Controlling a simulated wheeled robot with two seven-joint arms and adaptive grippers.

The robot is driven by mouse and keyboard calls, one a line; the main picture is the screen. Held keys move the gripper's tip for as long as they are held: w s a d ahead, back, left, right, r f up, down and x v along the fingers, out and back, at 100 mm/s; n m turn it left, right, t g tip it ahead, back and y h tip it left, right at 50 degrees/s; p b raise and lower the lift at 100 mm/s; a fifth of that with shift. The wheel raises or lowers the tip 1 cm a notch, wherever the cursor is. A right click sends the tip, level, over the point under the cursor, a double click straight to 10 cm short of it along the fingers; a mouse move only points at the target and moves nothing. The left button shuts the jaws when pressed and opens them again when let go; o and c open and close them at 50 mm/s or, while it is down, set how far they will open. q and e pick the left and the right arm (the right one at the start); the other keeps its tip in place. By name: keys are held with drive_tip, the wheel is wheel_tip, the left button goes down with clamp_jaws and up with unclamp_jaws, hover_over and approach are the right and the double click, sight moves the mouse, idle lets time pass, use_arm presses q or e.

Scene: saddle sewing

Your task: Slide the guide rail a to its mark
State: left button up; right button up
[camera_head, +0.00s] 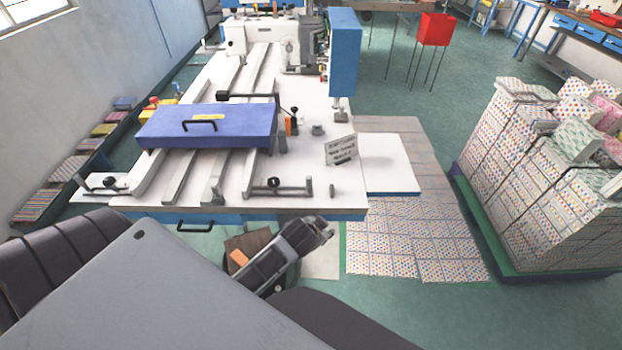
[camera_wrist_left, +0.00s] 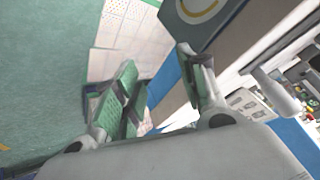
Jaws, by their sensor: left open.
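Several long pale rails run front to back on the white table (camera_head: 340,195); one shows at the front middle (camera_head: 219,178). I cannot tell which is guide rail a, and I cannot make out its mark. A blue cover with a black handle (camera_head: 240,125) lies across the rails and hides their middle parts. My left gripper (camera_head: 318,232) is off the table's front edge, beside the front right corner, apart from the rails. In the left wrist view its two green-padded fingers (camera_wrist_left: 162,92) are apart, with nothing held between them. My right gripper is not seen.
Black-knobbed clamps stand at the table's front left (camera_head: 105,185) and front right (camera_head: 280,187). A small sign (camera_head: 341,150) stands near the right edge. A white sewing machine (camera_head: 262,35) is at the back.

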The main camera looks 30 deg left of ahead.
use_arm(q)
drive_tip(key=w+d+r+m+t+h, duration=0.25)
drive_tip(key=w+r+m+t, duration=0.25)
drive_tip(key=w+r, duration=0.45)
drive_tip(key=w+d+r+m+t+h, duration=0.2)
drive_tip(key=w+d+r+m+t, duration=0.3)
drive_tip(key=r, duration=0.8)
drive_tip(key=s+d+r+m+g+h, duration=0.2)
drive_tip(key=d+r+m+g+h, duration=0.4)
drive_tip(key=m, duration=0.5)
drive_tip(key=s+d+r+m+g+h, duration=0.1)
drive_tip(key=d+r+m+g+h, duration=0.2)
drive_tip(key=d+m+h, duration=0.6)
drive_tip(key=s+a+f+m+g+y, duration=0.2)
drive_tip(key=a+f+m+g+y, duration=0.65)
drive_tip(key=m, duration=0.35)
drive_tip(key=a+y, duration=1)
drive_tip(key=a, duration=1.4)
drive_tip(key=shift+w+a+f, duration=0.2)
drive_tip(key=shift+a+f, duration=0.1)
